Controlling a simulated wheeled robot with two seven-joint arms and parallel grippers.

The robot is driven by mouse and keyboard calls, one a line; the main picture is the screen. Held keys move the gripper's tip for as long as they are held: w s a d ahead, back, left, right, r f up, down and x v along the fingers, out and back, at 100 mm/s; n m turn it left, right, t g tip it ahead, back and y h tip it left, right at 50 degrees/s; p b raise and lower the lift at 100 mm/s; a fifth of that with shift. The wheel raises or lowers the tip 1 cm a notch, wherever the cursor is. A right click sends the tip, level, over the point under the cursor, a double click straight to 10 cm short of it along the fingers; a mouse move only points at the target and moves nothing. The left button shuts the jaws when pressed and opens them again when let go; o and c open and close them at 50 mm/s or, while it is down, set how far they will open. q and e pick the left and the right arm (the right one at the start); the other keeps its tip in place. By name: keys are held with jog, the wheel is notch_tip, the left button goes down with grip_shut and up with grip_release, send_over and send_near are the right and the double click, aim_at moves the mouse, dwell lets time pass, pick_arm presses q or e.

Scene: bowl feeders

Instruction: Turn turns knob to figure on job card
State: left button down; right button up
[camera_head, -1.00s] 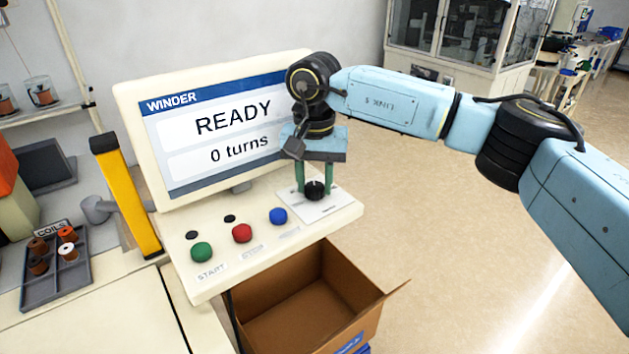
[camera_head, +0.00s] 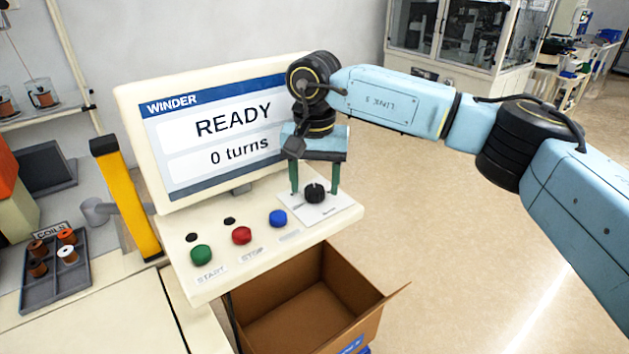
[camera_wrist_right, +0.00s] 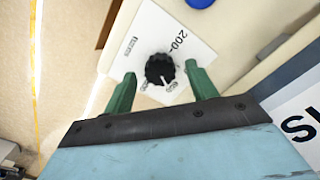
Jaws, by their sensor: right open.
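The turns knob (camera_head: 315,192) is a black ribbed dial with a white pointer line. It sits on a white card-like plate (camera_head: 333,209) at the right of the winder panel. My right gripper (camera_head: 315,186) points down over the knob with its green fingers apart. In the right wrist view the knob (camera_wrist_right: 160,69) lies between and just beyond the open fingertips (camera_wrist_right: 163,82), with no contact visible. The plate (camera_wrist_right: 186,42) there reads "200" in part. The winder screen (camera_head: 213,135) reads "READY" and "0 turns". No separate job card can be made out.
Green (camera_head: 201,255), red (camera_head: 242,235) and blue (camera_head: 278,218) buttons line the panel front. An open cardboard box (camera_head: 302,312) stands below the panel. A coil tray (camera_head: 40,289) and a yellow post (camera_head: 126,196) are at the left. The floor at right is clear.

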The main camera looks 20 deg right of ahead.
aim_at(315, 189)
notch_tip(315, 189, up, 13)
dwell(0.3)
